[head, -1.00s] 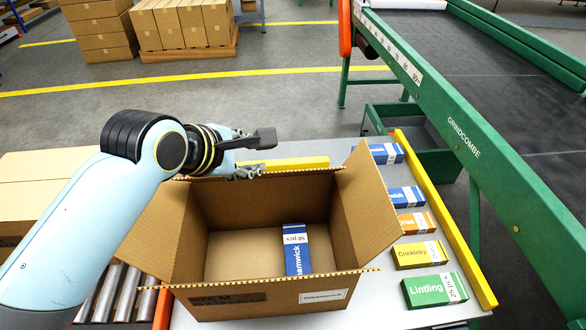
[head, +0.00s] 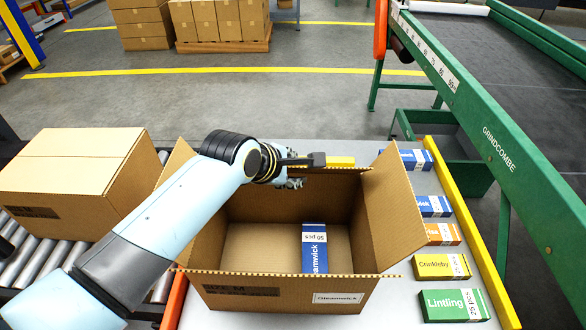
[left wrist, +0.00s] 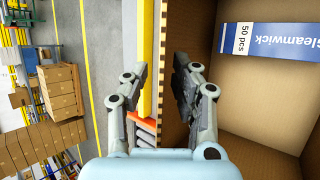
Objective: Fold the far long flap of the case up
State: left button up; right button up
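The open cardboard case (head: 260,296) stands on the grey table, its short left and right flaps (head: 395,205) spread upward and outward. A blue Gleamwick carton (head: 314,250) lies inside it; the left wrist view shows it too (left wrist: 268,42). My left gripper (head: 300,171) is at the case's far edge. In the left wrist view its fingers (left wrist: 158,80) are apart, one on each side of the far wall's top edge (left wrist: 160,60). I cannot clearly make out the far long flap or any contact with it. My right gripper is not in view.
A yellow rail (head: 470,230) runs along the table's right side, next to several small cartons (head: 454,303). The green Grindcombe conveyor (head: 500,150) stands right. A closed box (head: 70,175) sits on rollers (head: 30,262) at the left. Floor behind the table is open.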

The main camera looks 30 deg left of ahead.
pick_arm(q)
grip_shut()
dwell(0.4)
